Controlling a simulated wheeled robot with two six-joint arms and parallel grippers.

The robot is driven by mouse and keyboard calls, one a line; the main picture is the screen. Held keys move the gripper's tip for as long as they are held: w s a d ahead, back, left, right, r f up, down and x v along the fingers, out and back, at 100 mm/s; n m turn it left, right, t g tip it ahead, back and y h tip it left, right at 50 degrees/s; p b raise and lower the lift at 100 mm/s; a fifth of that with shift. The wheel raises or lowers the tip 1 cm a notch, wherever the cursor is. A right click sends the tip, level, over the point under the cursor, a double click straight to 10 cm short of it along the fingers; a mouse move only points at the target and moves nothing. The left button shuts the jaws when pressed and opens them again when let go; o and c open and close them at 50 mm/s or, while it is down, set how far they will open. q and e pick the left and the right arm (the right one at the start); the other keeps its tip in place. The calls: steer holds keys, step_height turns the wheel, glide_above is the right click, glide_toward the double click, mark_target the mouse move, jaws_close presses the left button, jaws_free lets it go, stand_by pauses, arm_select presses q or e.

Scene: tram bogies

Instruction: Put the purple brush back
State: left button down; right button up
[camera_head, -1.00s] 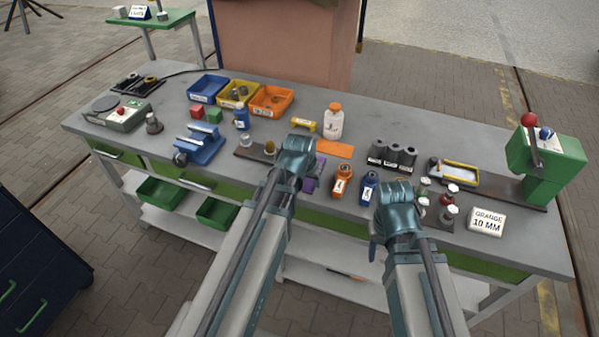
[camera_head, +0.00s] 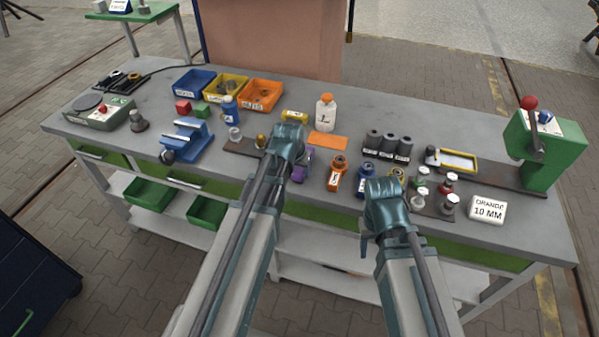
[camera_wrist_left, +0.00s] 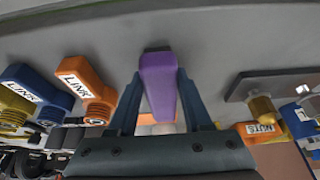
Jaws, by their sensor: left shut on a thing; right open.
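The purple brush (camera_wrist_left: 158,88) is between the two fingers of my left gripper (camera_wrist_left: 160,108) in the left wrist view. Its purple block points away from the palm, and a pale part shows nearer the palm. In the head view a bit of purple (camera_head: 302,164) shows just right of my left wrist, over the front part of the bench; the wrist hides the rest. I cannot tell whether the brush touches the bench. My right gripper (camera_head: 367,236) is open at the bench's front edge, its fingers mostly hidden.
An orange link (camera_head: 338,173) and a blue link (camera_head: 366,181) stand right of the brush. An orange mat (camera_head: 327,140), a white bottle (camera_head: 326,114) and dark cylinders (camera_head: 388,146) are behind. A blue vise (camera_head: 187,138) is left. Capped parts (camera_head: 446,195) stand right.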

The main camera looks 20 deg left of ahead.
arm_select(q)
steer(key=shift+f, duration=0.1)
steer(key=shift+c, duration=1.7)
jaws_free()
steer(key=p+v, duration=1.1)
steer(key=v, duration=0.1)
steer(key=s+d+f+m+g+y, duration=0.1)
steer(key=s+d+m+g, duration=0.2)
steer(key=s+d, duration=1)
steer(key=shift+s+d+g+y, duration=0.3)
steer(key=shift+s+g, duration=0.7)
steer(key=shift+s, duration=0.2)
steer(key=shift+f, duration=0.15)
